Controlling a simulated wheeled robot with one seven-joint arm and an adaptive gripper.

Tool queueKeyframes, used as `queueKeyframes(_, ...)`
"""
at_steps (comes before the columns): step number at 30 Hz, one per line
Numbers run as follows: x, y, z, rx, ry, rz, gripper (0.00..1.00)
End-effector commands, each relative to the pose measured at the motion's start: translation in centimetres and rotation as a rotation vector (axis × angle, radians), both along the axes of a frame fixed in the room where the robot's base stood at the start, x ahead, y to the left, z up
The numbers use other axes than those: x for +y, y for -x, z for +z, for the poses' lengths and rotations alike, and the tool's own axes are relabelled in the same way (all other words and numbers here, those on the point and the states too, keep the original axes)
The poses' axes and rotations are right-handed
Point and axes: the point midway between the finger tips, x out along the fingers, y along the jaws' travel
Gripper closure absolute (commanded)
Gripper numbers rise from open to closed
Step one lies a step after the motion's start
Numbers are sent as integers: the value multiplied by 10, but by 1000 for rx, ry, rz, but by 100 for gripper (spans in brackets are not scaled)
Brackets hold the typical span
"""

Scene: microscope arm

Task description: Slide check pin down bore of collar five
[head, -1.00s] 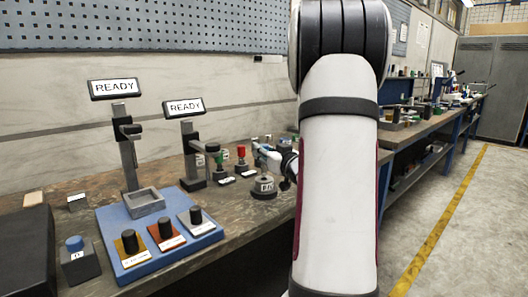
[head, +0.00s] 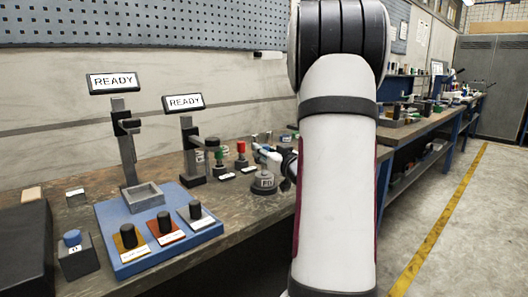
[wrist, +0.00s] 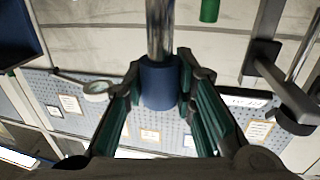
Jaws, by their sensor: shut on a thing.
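The check pin shows in the wrist view with a blue handle (wrist: 160,84) and a bright metal shaft (wrist: 160,30) running out of the top of the picture. My gripper (wrist: 160,76) is shut on the blue handle, one green-padded finger on each side. In the head view, a grey round collar (head: 264,184) with a white label stands on the bench; its number is too small to read surely. My gripper's end (head: 287,164) is just above and right of that collar, mostly hidden behind my arm. The shaft's tip and the collar's bore cannot be made out.
Red (head: 241,148) and green (head: 219,156) knobbed pieces stand behind the collar. Left are two stands with READY displays (head: 113,83) and a blue base (head: 160,252) with black-knobbed blocks. A blue-topped grey block (head: 78,262) stands far left. The bench front near the collar is clear.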

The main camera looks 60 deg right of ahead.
Motion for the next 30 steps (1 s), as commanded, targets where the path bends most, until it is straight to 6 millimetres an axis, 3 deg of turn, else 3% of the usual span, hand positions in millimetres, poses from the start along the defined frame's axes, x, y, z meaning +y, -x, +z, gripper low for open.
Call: queueKeyframes(30,0,0,-23,-2,1,0,100)
